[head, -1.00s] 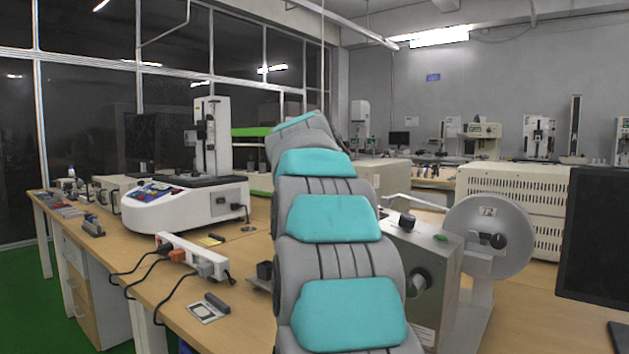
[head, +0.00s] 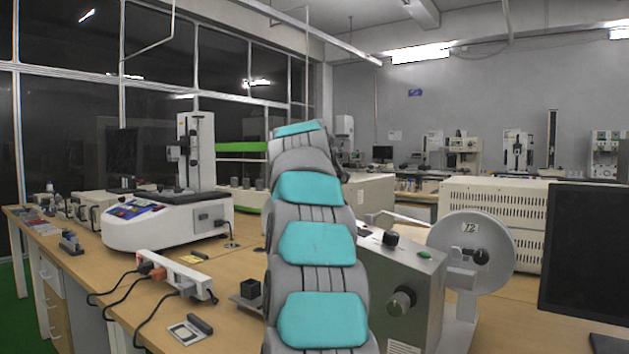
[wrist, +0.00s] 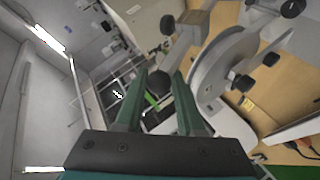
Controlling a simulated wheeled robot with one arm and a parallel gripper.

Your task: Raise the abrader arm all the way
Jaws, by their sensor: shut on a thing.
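The abrader is a grey box (head: 408,290) with dark knobs and a round pale disc (head: 485,250), right of my arm in the head view. A pale bar (head: 400,217) shows above the box. In the wrist view the disc (wrist: 222,70) is on the right. In the head view my own arm hides the gripper.
A white tester (head: 165,222) stands on the bench at left, with a power strip (head: 175,275) and cables in front. A black monitor (head: 590,265) is at the right edge. A cream vented cabinet (head: 495,220) stands behind the disc.

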